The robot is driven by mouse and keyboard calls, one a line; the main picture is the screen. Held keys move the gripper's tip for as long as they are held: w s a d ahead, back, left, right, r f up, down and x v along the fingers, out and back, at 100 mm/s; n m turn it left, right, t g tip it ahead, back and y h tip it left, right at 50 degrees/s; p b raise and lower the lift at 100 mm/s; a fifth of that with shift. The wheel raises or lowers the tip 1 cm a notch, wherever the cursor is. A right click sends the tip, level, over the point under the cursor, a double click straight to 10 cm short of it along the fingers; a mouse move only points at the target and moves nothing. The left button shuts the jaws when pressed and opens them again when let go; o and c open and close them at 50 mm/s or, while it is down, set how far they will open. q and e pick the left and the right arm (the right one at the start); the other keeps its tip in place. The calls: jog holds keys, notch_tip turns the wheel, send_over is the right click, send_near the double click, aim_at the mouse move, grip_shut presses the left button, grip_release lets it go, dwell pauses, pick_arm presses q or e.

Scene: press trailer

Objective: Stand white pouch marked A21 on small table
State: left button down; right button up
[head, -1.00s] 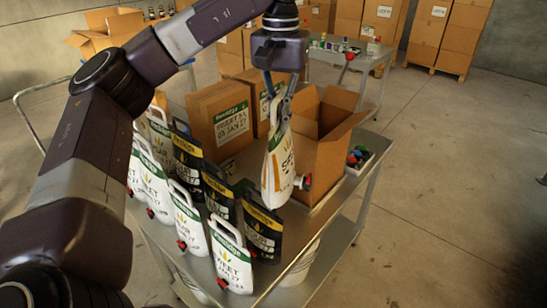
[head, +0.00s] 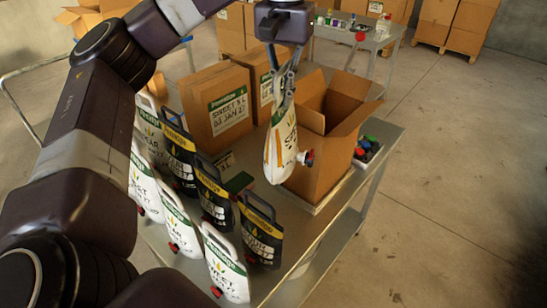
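My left gripper (head: 284,92) is shut on the top handle of a white pouch (head: 279,146) with a green band and a red-and-white cap low on its right side. The pouch hangs slightly tilted above the metal table (head: 277,276), in front of an open carton. I cannot read an A21 mark on it. Other white pouches, such as the front one (head: 226,268), stand in a row at the left of this table. A second, smaller-looking table (head: 372,43) stands at the back; I cannot tell whether it is the small table. My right gripper is out of view.
Several black pouches (head: 262,232) stand beside the white row. The open carton (head: 327,140) and closed cartons (head: 218,108) stand behind. A tray of coloured caps (head: 368,152) is at the table's right edge. The floor to the right is clear.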

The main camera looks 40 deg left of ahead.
aim_at(283, 110)
pick_arm(q)
jog(key=shift+s+d+f+b, duration=0.2)
jog(key=shift+s+f+b, duration=0.05)
jog(key=shift+b, duration=0.15)
notch_tip(283, 110, down, 4)
jog(key=b, duration=0.4)
jog(key=shift+w+a+f, duration=0.1)
jog(key=shift+w+f, duration=0.05)
jog(key=shift+f, duration=0.05)
jog(key=shift+f+b, duration=0.35)
jog(key=shift+f, duration=0.15)
notch_tip(283, 110, down, 11)
jog(key=shift+r+b, duration=0.1)
jog(key=shift+b, duration=0.95)
notch_tip(283, 110, down, 3)
jog(key=shift+f+p, duration=0.2)
jog(key=shift+p, duration=0.3)
notch_tip(283, 110, down, 5)
jog(key=shift+f+p, duration=0.1)
jog(key=shift+p, duration=0.5)
